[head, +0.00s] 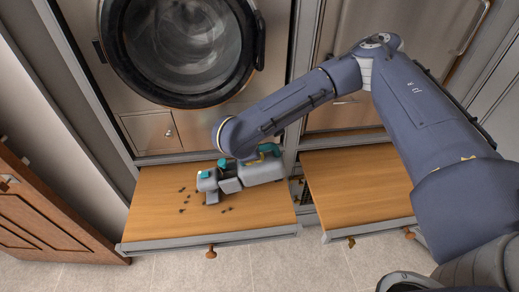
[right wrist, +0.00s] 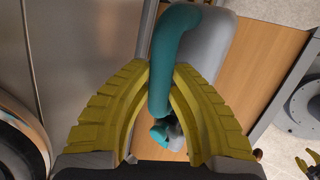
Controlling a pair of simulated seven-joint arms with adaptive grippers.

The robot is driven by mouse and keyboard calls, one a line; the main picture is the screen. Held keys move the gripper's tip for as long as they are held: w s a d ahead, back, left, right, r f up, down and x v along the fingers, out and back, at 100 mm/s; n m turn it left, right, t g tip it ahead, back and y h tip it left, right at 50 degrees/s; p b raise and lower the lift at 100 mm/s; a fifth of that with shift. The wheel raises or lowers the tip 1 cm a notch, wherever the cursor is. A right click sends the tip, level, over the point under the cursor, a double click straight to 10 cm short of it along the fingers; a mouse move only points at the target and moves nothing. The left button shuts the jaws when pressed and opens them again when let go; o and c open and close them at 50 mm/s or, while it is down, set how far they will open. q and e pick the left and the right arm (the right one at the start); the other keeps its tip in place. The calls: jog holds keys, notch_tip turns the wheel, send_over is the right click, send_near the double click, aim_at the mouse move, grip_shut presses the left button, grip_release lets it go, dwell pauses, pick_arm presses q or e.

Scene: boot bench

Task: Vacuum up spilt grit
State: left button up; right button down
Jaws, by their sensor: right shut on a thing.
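A grey handheld vacuum with teal parts (head: 238,179) is at the left wooden pull-out shelf (head: 160,215), its nozzle end towards the left. My right gripper (head: 266,153) is shut on its teal handle (right wrist: 172,65); in the right wrist view the yellow fingers (right wrist: 160,75) close around the handle. Dark bits of grit (head: 183,198) lie scattered on the shelf left of the nozzle, with a few more (head: 227,209) in front of it. I cannot tell whether the nozzle touches the shelf. My left gripper is not in view.
A front-loading washer (head: 180,45) stands behind the shelf. A second wooden shelf (head: 355,185) is pulled out to the right and looks clear. A brown panelled door (head: 40,215) stands at the far left. Tiled floor (head: 190,272) lies in front.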

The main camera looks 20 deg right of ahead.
jog(key=shift+w+a, duration=0.35)
jog(key=shift+a, duration=1.45)
jog(key=shift+w+a, duration=0.4)
jog(key=shift+a, duration=1.45)
jog(key=shift+w+a, duration=0.35)
jog(key=shift+a, duration=1.45)
jog(key=shift+s, duration=2.35)
jog(key=shift+s+d, duration=0.6)
jog(key=shift+d, duration=2.3)
jog(key=shift+s+d, duration=0.65)
jog(key=shift+d, duration=2.3)
jog(key=shift+s+d, duration=0.6)
jog(key=shift+d, duration=2.3)
jog(key=shift+r, duration=3.05)
